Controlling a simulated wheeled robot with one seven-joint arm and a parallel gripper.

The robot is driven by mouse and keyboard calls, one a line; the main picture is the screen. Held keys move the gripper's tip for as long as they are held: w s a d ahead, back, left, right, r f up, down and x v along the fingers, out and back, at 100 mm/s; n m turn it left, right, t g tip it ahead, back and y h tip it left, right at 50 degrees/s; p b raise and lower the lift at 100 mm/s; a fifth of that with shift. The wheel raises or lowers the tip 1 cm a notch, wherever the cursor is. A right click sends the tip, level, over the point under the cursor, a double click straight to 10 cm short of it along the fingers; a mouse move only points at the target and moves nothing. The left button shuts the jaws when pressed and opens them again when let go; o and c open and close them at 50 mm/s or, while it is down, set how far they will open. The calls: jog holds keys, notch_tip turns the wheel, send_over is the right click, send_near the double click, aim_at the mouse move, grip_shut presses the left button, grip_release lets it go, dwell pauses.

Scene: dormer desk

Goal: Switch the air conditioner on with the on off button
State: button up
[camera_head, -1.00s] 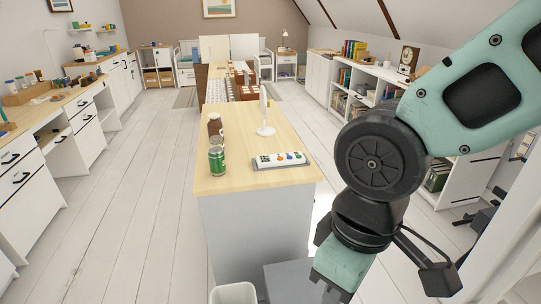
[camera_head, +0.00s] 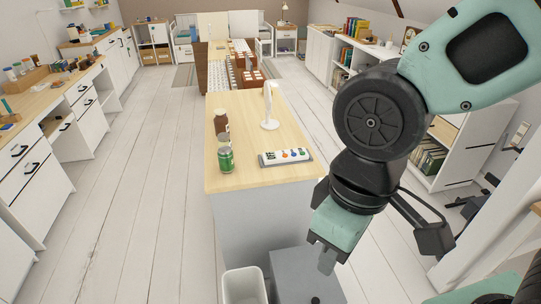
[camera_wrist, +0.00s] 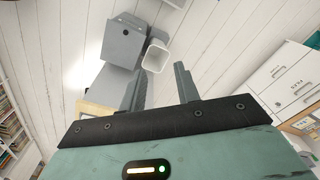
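My gripper (camera_head: 322,258) hangs in front of the desk's near end, above a grey box-shaped unit (camera_head: 292,272) on the floor. The wrist view shows its two fingers (camera_wrist: 159,68) apart with nothing between them. The grey unit also shows in the wrist view (camera_wrist: 122,42), beyond the fingertips and not touched. A small dark round spot (camera_head: 315,300) is on its top at the picture's bottom edge. I cannot tell for sure whether this unit is the air conditioner, and no on off button is clearly readable.
A white bin (camera_head: 243,284) stands left of the grey unit; it shows in the wrist view too (camera_wrist: 155,58). The wooden desk top (camera_head: 240,175) carries a green can (camera_head: 225,160), a brown bottle (camera_head: 221,124), and a white panel with coloured buttons (camera_head: 286,157). The floor at left is clear.

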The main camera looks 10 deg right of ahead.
dwell(0.4)
grip_shut()
dwell(1.6)
